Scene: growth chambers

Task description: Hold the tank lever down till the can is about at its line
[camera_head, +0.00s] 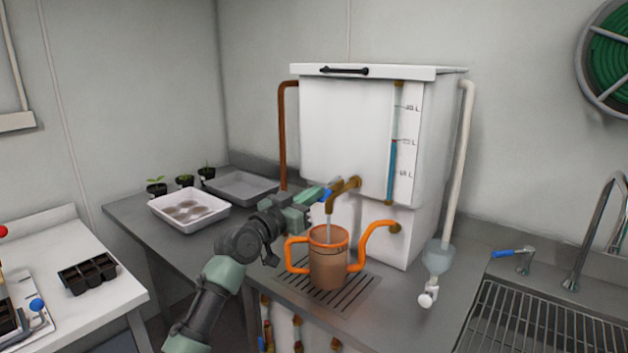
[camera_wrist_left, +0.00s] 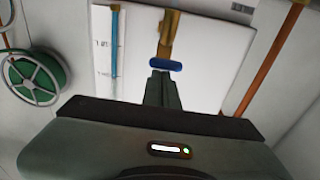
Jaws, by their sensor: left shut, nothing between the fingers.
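The white tank (camera_head: 345,130) stands on the counter with a brass tap (camera_head: 343,192) at its front. The tap's blue lever (camera_head: 326,194) also shows in the wrist view (camera_wrist_left: 165,66). My left gripper (camera_head: 314,202) is shut and empty, its fingertips at the lever, seemingly touching it. A thin water stream (camera_head: 328,228) runs from the tap into the orange can (camera_head: 328,268). The can stands upright below the tap on the drain grate (camera_head: 345,300). Its body looks brownish and see-through; the water level and its line are hard to tell. My right gripper is out of view.
A sight tube (camera_head: 392,160) with blue liquid and litre marks is on the tank. A white tray (camera_head: 168,212), a grey tray (camera_head: 243,187) and small seedling pots (camera_head: 185,181) are at the left. A sink rack (camera_head: 520,325) and tap (camera_head: 600,230) are at the right.

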